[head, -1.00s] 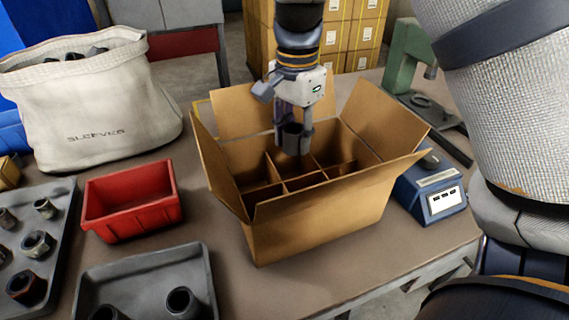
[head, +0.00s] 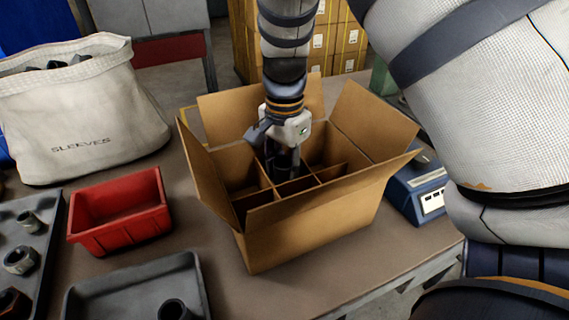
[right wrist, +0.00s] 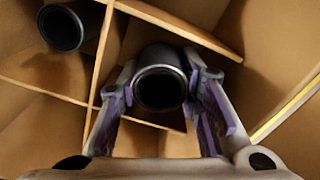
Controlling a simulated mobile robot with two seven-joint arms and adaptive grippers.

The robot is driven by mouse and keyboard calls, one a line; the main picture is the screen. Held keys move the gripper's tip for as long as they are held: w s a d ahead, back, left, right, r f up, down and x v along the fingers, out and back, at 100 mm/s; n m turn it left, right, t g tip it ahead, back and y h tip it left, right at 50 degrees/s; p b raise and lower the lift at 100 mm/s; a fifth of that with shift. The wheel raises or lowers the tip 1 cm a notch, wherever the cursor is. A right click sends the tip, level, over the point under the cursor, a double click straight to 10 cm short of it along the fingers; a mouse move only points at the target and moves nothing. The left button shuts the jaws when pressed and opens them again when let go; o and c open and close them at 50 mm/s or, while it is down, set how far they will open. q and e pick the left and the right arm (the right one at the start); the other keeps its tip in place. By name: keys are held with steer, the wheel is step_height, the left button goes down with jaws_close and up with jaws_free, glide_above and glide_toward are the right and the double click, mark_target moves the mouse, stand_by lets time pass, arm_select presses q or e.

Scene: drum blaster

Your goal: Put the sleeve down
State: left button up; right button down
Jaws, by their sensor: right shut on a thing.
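My right gripper (head: 284,165) is down inside the open cardboard box (head: 310,228), within one of its divided compartments. It is shut on a dark, hollow sleeve (right wrist: 160,88), whose open end faces the camera in the right wrist view, between the purple-padded fingers. In the head view the sleeve is mostly hidden by the gripper and dividers. I cannot tell whether it touches the box floor. Another dark sleeve (right wrist: 68,27) is in a different compartment in the right wrist view. My left gripper is not in view.
Box flaps stand open around the gripper. Left are a red bin (head: 120,208), a fabric bag marked SLEEVES (head: 85,120) and a grey tray (head: 135,283) with a dark sleeve (head: 174,309). A blue device (head: 418,185) sits right of the box.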

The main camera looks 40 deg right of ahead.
steer(key=c, duration=1.4)
jaws_free()
steer(key=shift+c, duration=0.2)
steer(key=shift+r, duration=0.15)
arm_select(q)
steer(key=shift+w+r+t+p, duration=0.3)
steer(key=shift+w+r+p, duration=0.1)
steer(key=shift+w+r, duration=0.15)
arm_select(e)
step_height(320, 180, up, 13)
